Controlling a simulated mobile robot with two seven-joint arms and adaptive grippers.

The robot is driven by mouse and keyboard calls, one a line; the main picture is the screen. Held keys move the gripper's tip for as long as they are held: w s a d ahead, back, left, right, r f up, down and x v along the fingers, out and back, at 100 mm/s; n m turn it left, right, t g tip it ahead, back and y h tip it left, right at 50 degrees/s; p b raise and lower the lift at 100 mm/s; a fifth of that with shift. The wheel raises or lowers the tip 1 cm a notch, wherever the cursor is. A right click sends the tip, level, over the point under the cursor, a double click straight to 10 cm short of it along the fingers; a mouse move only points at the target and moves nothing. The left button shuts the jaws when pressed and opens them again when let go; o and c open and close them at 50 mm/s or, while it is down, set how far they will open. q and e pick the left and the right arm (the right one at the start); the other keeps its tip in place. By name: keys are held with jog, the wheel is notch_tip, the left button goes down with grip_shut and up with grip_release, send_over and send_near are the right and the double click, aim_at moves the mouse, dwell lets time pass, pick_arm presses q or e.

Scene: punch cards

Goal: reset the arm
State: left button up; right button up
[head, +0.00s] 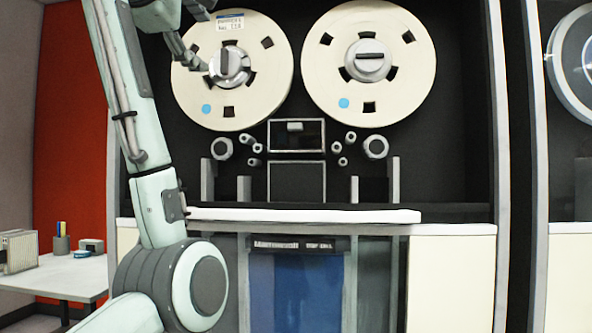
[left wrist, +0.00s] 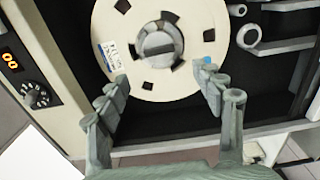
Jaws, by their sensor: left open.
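My left arm rises from the bottom left of the head view and bends over at the top. My left gripper (head: 203,38) is in front of the left side of the left tape reel (head: 265,85), partly cut off by the top edge. In the left wrist view the left gripper (left wrist: 163,80) has its fingers spread wide with nothing between them. The cream reel (left wrist: 190,75) with its grey hub lies beyond the fingertips. Whether a finger touches the reel I cannot tell. My right gripper is in neither view.
A second tape reel (head: 420,70) is mounted to the right. A white ledge (head: 300,215) juts out below the reels. A white table (head: 60,277) with a pen cup (head: 61,243) stands at the left. A control panel with a knob (left wrist: 36,96) shows in the wrist view.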

aim_at(221, 60)
pick_arm(q)
jog(key=w, duration=0.8)
jog(key=shift+w+d, duration=0.15)
jog(key=shift+w, duration=0.2)
jog(key=shift+s, duration=0.1)
